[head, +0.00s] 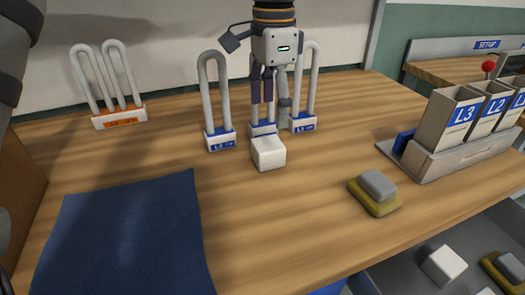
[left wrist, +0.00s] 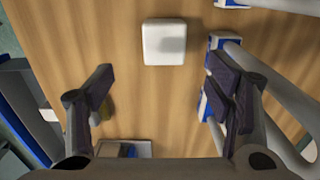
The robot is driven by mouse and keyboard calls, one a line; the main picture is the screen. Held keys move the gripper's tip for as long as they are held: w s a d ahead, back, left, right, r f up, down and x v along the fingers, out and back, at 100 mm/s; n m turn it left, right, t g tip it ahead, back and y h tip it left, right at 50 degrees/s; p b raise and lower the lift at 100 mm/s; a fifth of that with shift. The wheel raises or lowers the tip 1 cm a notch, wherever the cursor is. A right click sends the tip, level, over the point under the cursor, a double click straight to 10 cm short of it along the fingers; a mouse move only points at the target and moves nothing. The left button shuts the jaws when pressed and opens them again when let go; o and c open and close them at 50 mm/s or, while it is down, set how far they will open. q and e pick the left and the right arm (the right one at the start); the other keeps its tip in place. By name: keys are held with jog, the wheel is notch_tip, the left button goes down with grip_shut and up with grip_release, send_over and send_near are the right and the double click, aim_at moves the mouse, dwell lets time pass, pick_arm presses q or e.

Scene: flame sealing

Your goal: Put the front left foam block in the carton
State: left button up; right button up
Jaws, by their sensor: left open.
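A white block (head: 268,153), likely a foam block, sits on the wooden table in front of the middle hanging-loop stand. It also shows in the left wrist view (left wrist: 164,41), top centre. My left gripper (head: 270,100) is open and empty, pointing down behind the block among the loop stands. In the left wrist view its fingers (left wrist: 162,92) are spread wide, with the block beyond them. Another white block (head: 444,264) lies in the grey tray at lower right. A brown upright side (head: 22,195) at the left edge may be the carton; its inside is hidden. My right gripper is out of view.
Blue-labelled loop stands (head: 220,139) surround my left gripper; an orange-labelled one (head: 119,117) stands at back left. A dark blue mat (head: 130,240) lies front left. A grey-and-yellow pad (head: 376,192) and labelled bins (head: 450,120) are at right. The table's middle front is clear.

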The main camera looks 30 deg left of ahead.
aim_at(268, 143)
pick_arm(q)
jog(key=f, duration=0.9)
jog(key=shift+w+a+f, duration=0.1)
jog(key=shift+a+f, duration=0.2)
jog(key=shift+f, duration=0.1)
jog(key=c, duration=1)
jog(key=shift+r, duration=0.15)
